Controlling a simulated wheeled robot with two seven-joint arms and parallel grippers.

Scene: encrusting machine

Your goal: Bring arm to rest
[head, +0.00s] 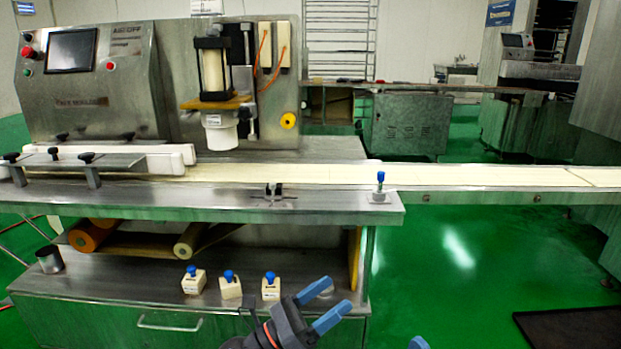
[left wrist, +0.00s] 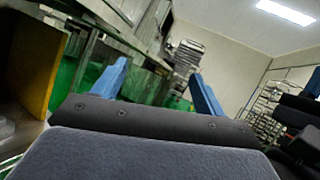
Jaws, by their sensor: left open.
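My left gripper (head: 325,303) is in the lower middle of the head view, in front of the lower shelf of the machine. Its two blue fingers are apart with nothing between them. The left wrist view also shows this gripper (left wrist: 162,82) open and empty, tilted against the room. A small blue tip of my right gripper (head: 418,343) shows at the bottom edge of the head view; the rest is out of frame. The encrusting machine (head: 180,85) stands behind at the left, with its conveyor belt (head: 300,173) running to the right.
Three cream blocks with blue knobs (head: 230,288) sit on the lower steel shelf (head: 130,293), left of my left gripper. A metal cup (head: 49,260) stands at its left. A blue-topped piece (head: 380,187) stands on the upper ledge.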

